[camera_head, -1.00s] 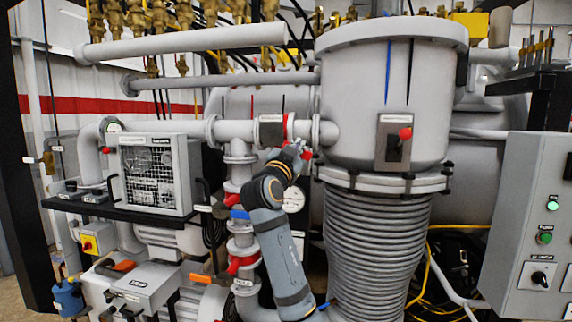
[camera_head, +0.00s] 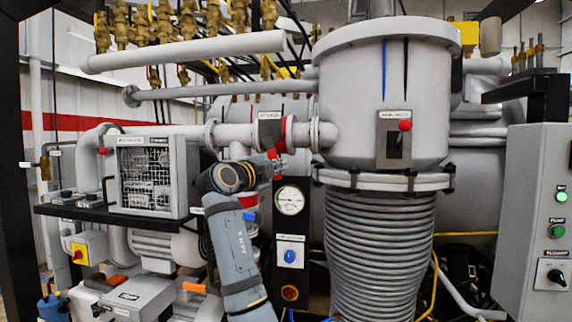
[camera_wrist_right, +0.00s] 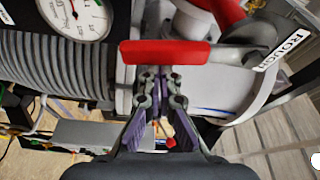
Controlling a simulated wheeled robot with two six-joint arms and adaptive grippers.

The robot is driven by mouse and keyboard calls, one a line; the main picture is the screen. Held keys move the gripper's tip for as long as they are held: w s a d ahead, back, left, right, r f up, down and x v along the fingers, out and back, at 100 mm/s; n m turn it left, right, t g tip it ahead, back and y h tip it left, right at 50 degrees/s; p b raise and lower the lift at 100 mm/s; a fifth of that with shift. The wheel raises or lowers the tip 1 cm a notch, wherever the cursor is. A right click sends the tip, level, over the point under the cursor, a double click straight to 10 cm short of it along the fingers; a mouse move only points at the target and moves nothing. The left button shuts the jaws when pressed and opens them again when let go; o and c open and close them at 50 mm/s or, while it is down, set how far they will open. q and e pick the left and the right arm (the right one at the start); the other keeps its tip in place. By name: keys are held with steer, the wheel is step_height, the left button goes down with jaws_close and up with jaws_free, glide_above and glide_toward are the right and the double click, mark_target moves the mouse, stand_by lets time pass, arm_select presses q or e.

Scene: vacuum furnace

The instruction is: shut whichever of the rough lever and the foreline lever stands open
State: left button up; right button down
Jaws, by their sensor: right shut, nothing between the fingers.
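The rough lever (camera_wrist_right: 165,52) has a red handle that lies across the right wrist view, with a ROUGH label (camera_wrist_right: 288,52) beside its pivot. My right gripper (camera_wrist_right: 160,75) is shut and empty, its tips just below the handle in that view; I cannot tell whether they touch it. In the head view my right gripper (camera_head: 277,167) is in front of the pipework, left of the ribbed column. A red patch (camera_head: 248,201) shows beside my forearm; I cannot tell which lever it belongs to. I cannot make out the foreline lever. My left gripper is out of view.
A round gauge (camera_head: 290,200) sits above a blue knob (camera_head: 290,256) on a dark panel. The ribbed column (camera_head: 380,250) stands right of it, and a grey control cabinet (camera_head: 535,215) is at far right. A meshed box (camera_head: 152,178) sits on a shelf at left.

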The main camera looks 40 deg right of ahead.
steer(key=shift+w+a+f+m, duration=0.3)
steer(key=shift+w+a+m, duration=0.35)
steer(key=shift+w, duration=0.1)
steer(key=shift+y, duration=0.3)
steer(key=shift+d+f, duration=0.1)
steer(key=s+a+b, duration=0.2)
steer(key=s+a, duration=0.4)
steer(key=a, duration=0.1)
steer(key=shift+s+b, duration=0.35)
steer(key=shift+b, duration=0.05)
